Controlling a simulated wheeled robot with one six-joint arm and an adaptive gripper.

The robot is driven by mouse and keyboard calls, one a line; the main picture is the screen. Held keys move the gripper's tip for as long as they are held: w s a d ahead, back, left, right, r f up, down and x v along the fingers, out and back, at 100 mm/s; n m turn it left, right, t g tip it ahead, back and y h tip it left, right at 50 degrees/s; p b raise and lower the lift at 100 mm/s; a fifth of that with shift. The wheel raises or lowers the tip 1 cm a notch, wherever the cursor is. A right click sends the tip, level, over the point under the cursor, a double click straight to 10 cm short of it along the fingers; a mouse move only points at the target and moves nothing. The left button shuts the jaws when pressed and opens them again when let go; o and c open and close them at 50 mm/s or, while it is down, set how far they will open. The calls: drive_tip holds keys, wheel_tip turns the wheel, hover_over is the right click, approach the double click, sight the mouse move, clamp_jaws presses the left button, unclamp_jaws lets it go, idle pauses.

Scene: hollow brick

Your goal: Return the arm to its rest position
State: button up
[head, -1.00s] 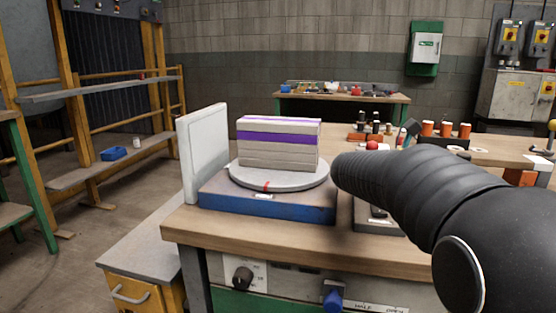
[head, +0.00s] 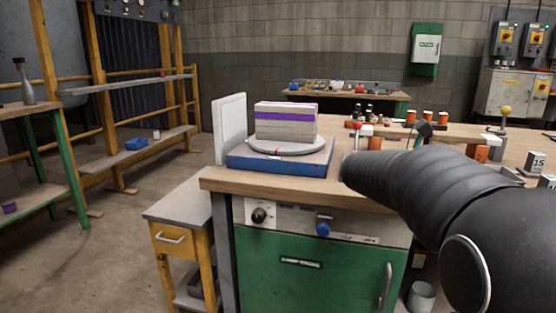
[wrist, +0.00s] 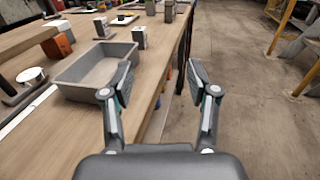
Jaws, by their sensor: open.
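My arm (head: 420,195) reaches in from the right side of the head view, in front of the workbench; its gripper end is not visible there. In the wrist view my gripper (wrist: 160,82) is open, with nothing between its fingers. It hangs over the long edge of the wooden bench (wrist: 150,90), with the concrete floor beyond on the right. A grey tray (wrist: 95,72) on the bench lies just left of the left finger.
A striped hollow brick (head: 285,123) sits on a round turntable (head: 287,145) on a blue base (head: 280,163), beside an upright white panel (head: 230,128). A small side table (head: 180,208) stands left of the bench. The floor (head: 105,250) at left is clear.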

drive_tip(key=s+a+f+m+t+y, duration=0.1)
drive_tip(key=s+a+f+m+y, duration=0.2)
drive_tip(key=s+f+m+y, duration=0.25)
drive_tip(key=s+a+f+m+t+y, duration=0.1)
drive_tip(key=s+a+f+m+y, duration=0.2)
drive_tip(key=s+f, duration=0.4)
drive_tip(key=s+a+f+m+t+y, duration=0.1)
drive_tip(key=s+a+f+m+y, duration=0.3)
drive_tip(key=a, duration=0.4)
drive_tip(key=s+a+f+m+t+y, duration=0.2)
drive_tip(key=s+a+f+m+y, duration=0.2)
drive_tip(key=a, duration=0.4)
drive_tip(key=shift+s+a+f+m+t+y, duration=0.25)
drive_tip(key=shift+s+m+y, duration=0.55)
drive_tip(key=shift+s, duration=0.4)
drive_tip(key=shift+d+r, duration=0.1)
drive_tip(key=shift+d, duration=0.05)
